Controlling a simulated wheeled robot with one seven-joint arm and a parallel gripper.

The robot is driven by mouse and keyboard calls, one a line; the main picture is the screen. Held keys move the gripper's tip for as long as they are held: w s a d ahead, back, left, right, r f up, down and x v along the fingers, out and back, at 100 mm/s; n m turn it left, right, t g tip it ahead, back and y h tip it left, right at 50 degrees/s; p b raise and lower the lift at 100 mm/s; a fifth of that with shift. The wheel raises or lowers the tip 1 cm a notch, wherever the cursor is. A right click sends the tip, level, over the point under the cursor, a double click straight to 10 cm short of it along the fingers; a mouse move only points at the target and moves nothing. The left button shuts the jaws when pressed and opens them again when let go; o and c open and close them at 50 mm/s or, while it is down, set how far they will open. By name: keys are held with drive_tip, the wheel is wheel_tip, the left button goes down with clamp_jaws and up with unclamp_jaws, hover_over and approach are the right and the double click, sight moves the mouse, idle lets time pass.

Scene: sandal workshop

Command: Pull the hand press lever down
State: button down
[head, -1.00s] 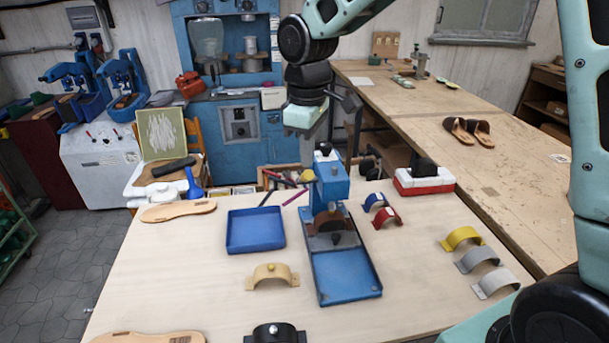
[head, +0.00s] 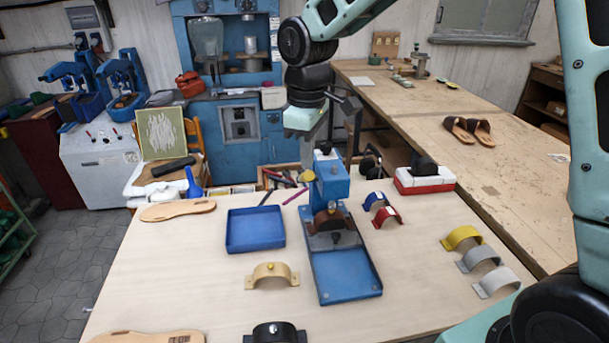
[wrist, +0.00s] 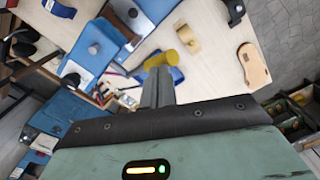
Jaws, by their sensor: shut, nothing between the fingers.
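The blue hand press (head: 333,184) stands on the light table with a blue base plate reaching toward me. Its lever ends in a yellow knob (head: 307,176), at the left of the press head. The knob also shows in the wrist view (wrist: 160,60), just beyond my fingertips. A brown strap (head: 329,222) lies under the press. My gripper (head: 329,138) is shut and empty, above and behind the press in the head view. Its grey fingers show in the wrist view (wrist: 158,84); I cannot tell whether they touch the lever.
A blue tray (head: 255,247) lies left of the press, and a tan strap (head: 272,269) in front of that. Blue and red straps (head: 387,217) and a red-and-white block (head: 424,185) sit to the right. Yellow and grey straps (head: 461,237) lie farther right.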

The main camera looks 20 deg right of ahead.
sight(307, 172)
drive_tip(key=shift+f+b, duration=1.2)
drive_tip(key=shift+f, duration=0.95)
